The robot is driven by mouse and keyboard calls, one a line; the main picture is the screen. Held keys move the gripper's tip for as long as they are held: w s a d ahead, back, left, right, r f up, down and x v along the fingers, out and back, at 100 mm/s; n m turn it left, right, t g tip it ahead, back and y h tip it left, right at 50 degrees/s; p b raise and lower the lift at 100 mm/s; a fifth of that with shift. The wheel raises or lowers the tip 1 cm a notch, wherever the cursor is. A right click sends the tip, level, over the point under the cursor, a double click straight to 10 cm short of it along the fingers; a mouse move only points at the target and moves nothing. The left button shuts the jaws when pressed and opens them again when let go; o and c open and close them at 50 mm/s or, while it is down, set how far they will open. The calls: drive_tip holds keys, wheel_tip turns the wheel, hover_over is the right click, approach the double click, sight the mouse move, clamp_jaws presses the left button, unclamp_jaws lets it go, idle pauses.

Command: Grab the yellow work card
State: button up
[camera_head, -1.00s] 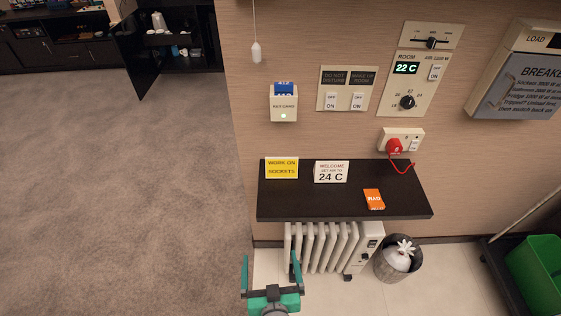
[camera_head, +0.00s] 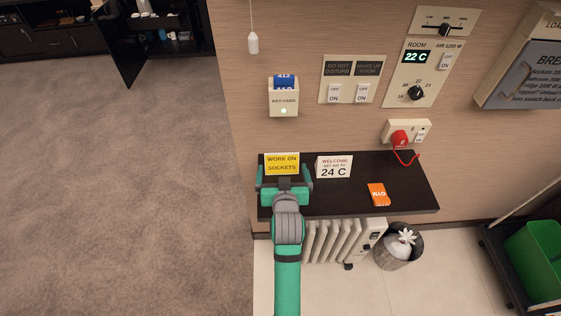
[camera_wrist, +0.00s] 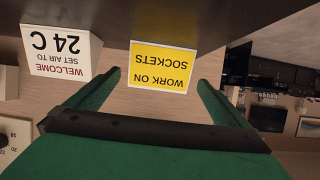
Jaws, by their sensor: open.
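The yellow work card (camera_head: 282,162) reads "WORK ON SOCKETS" and stands at the left end of the dark shelf (camera_head: 350,198). My gripper (camera_head: 285,182) is open and empty just in front of the card, over the shelf's left end. In the wrist view the yellow card (camera_wrist: 163,67) appears upside down, beyond and between the two green fingers (camera_wrist: 158,95). The fingers are spread wider than the card, and no contact shows. The card's lower edge is partly hidden by my gripper in the head view.
A white welcome card (camera_head: 334,167) stands close to the right of the yellow card. An orange card (camera_head: 378,194) lies farther right on the shelf. A red plug (camera_head: 400,138) with a cord is in the wall socket above. A radiator (camera_head: 340,242) and bin (camera_head: 400,247) stand below.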

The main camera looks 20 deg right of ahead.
sight(282, 164)
drive_tip(key=x, duration=0.2)
drive_tip(key=shift+w+f, duration=0.1)
drive_tip(key=shift+w, duration=0.2)
drive_tip(key=shift+w+d+f, duration=0.15)
drive_tip(key=shift+d, duration=0.05)
drive_tip(key=x, duration=0.3)
drive_tip(key=shift+f, duration=0.25)
drive_tip(key=shift+w+f, duration=0.25)
drive_tip(key=shift+w, duration=0.35)
drive_tip(key=shift+s+d, duration=0.1)
drive_tip(key=c, duration=0.8)
